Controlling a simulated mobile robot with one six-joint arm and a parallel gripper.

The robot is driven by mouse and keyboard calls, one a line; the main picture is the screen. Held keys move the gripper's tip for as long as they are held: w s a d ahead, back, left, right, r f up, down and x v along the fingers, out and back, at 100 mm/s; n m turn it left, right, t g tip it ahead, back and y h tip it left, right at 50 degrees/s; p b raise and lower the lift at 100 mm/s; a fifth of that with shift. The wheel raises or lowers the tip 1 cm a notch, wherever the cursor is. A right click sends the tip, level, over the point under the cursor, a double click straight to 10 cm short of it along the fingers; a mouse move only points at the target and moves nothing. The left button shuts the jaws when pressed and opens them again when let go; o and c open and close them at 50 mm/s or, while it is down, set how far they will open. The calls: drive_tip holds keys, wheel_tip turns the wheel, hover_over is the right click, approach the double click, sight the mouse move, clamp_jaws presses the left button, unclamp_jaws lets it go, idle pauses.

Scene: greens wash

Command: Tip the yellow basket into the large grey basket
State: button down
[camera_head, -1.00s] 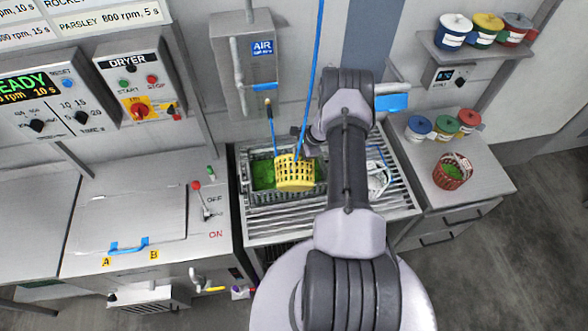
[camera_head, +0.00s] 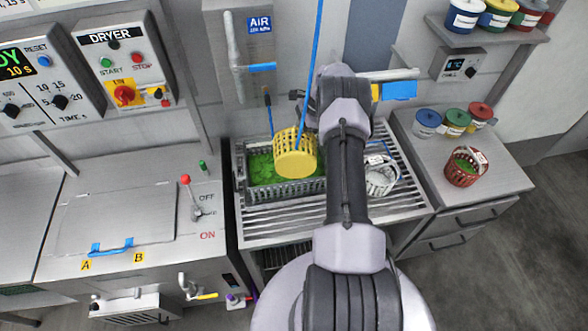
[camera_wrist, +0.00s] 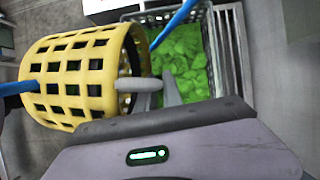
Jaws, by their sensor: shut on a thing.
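The yellow basket (camera_head: 295,155) is a round slatted tub, tilted and held above the large grey basket. In the wrist view the yellow basket (camera_wrist: 75,78) lies on its side at the left, its rim at my fingers. My gripper (camera_wrist: 150,90) is shut on the yellow basket at its rim side; in the head view my arm partly hides the gripper. The large grey basket (camera_head: 262,193) stands on the slatted drainboard, with green leaves inside it. The grey basket's rim also shows in the wrist view (camera_wrist: 212,55), beyond my fingers. The inside of the yellow basket is mostly hidden.
A white basket (camera_head: 381,181) stands on the drainboard (camera_head: 290,222) right of my arm. A red basket (camera_head: 462,172) with greens sits on the right counter near several lidded tubs. The dryer lid (camera_head: 115,220) is shut.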

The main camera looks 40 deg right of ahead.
drive_tip(key=g+y+b, duration=0.1)
drive_tip(key=b, duration=0.7)
drive_tip(key=shift+w+d, duration=0.25)
drive_tip(key=shift+w, duration=0.05)
drive_tip(key=shift+w+d+f, duration=0.1)
drive_tip(key=shift+w+f, duration=0.05)
idle(0.6)
